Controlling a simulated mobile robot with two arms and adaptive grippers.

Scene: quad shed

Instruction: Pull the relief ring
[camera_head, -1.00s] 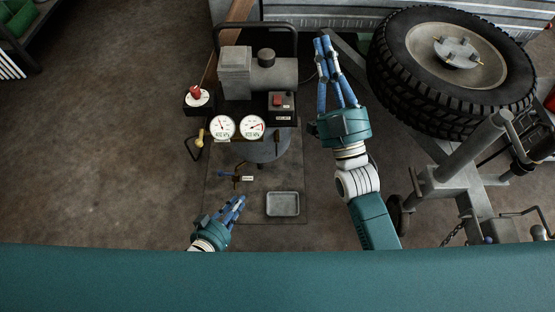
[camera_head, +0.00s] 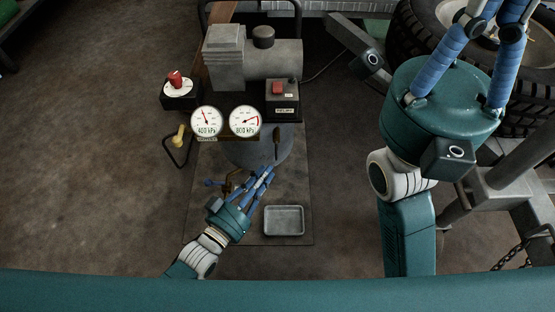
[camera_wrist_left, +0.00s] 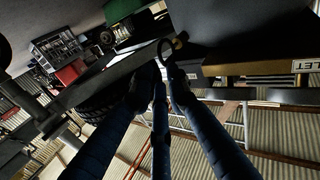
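A dark ring (camera_wrist_left: 168,48), likely the relief ring, shows in the left wrist view just beyond my left fingertips (camera_wrist_left: 158,82). The fingertips are close together but apart, with nothing seen between them. I cannot tell whether one touches the ring. In the head view my left gripper (camera_head: 265,172) reaches up and right at the compressor's tank (camera_head: 245,150), below the gauges. The ring cannot be made out there. My right gripper (camera_head: 478,45) is at the upper right, large and near the camera, its fingertips cut off by the top edge.
Two gauges (camera_head: 226,121) sit above the tank, with a red-knobbed box (camera_head: 180,92) and a yellow-handled part (camera_head: 179,137) at left. A grey tray (camera_head: 284,220) lies at right. A tyre (camera_head: 408,42) stands behind my right arm.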

